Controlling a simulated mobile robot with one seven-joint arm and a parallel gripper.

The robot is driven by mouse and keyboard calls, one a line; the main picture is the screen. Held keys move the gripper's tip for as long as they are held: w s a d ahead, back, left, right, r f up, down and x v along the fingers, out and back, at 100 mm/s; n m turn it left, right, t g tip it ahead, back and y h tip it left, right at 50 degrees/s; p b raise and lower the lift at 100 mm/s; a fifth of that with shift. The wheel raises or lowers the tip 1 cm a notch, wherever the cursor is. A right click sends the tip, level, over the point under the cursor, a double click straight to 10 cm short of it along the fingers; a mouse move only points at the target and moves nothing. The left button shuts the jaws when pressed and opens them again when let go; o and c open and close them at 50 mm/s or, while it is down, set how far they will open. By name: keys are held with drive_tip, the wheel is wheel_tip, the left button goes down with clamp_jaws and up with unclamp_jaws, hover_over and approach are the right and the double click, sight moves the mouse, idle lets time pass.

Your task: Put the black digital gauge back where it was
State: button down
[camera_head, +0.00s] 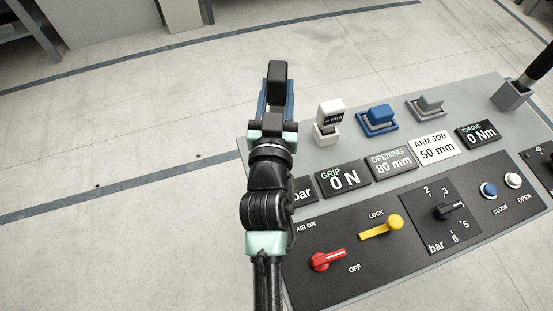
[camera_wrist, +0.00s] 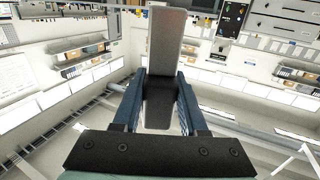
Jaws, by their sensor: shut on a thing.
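My gripper (camera_head: 276,92) is raised at the left end of the grey console, with its blue fingers pointing away from the console. It is shut on a dark, upright block, which looks like the black digital gauge (camera_head: 278,69). In the wrist view the fingers (camera_wrist: 158,88) clamp its black lower part, and a long, flat grey face of the gauge (camera_wrist: 167,42) stands up beyond them. No display on it can be read.
The console (camera_head: 415,108) carries a white block in a white holder (camera_head: 328,132), a blue holder (camera_head: 378,118), a grey holder (camera_head: 428,107) and a dark handle in a grey cup (camera_head: 512,93). Readout plates, knobs and levers cover its front. The floor at left is clear.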

drive_tip(key=shift+w+f, duration=0.1)
drive_tip(key=shift+w, duration=0.05)
drive_tip(key=shift+f+b, duration=0.4)
wheel_tip(320, 180, down, 9)
drive_tip(key=b, duration=0.4)
drive_tip(key=shift+a+b, duration=0.1)
drive_tip(key=shift+b, duration=0.25)
drive_tip(key=shift+f, duration=0.15)
drive_tip(key=shift+c, duration=2.2)
unclamp_jaws()
drive_tip(key=s, duration=1.2)
drive_tip(key=shift+a+r, duration=0.2)
drive_tip(key=shift+a, duration=0.2)
